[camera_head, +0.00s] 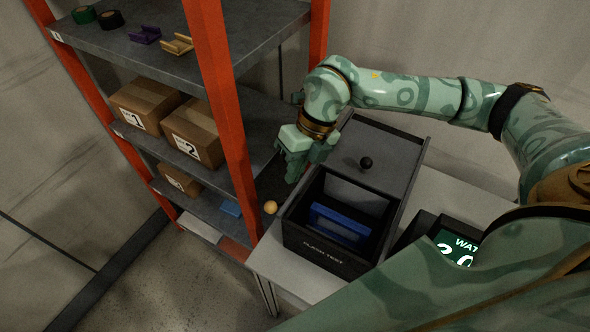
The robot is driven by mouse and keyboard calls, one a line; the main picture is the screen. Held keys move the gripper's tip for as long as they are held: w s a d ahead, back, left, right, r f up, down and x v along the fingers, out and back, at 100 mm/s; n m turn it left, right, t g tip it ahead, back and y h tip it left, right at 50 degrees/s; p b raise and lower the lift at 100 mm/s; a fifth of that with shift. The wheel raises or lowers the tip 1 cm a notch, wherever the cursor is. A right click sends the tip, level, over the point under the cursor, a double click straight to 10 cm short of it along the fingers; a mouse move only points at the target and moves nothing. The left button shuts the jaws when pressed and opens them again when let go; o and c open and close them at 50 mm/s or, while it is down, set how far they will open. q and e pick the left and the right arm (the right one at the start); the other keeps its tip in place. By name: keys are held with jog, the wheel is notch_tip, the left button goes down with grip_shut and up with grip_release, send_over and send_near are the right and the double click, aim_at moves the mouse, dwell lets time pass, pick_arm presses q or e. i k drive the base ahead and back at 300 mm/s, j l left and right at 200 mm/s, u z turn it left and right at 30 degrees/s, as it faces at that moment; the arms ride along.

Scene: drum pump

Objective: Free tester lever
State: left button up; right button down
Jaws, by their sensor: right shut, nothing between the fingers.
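The tester is a dark box (325,262) with lettering on its front, standing on a light bench. Its grey lid (376,150) with a black ball knob (366,162) covers the rear part; the front part is uncovered. A blue block-like item (338,224) lies inside. A small yellowish ball knob (270,207) shows beside the box's left side, perhaps the lever's end; its shaft is not clear. My right gripper (291,178) is shut and empty, pointing down by the box's left rear side, behind and above the yellowish knob. My left gripper is not in view.
A shelf rack with orange posts (222,90) stands close on the left, holding cardboard boxes (190,132), tape rolls and small brackets (177,44). The gap between rack and tester is narrow.

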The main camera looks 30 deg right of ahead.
aim_at(270, 206)
jog(key=k+j, duration=0.7)
jog(key=k, duration=0.2)
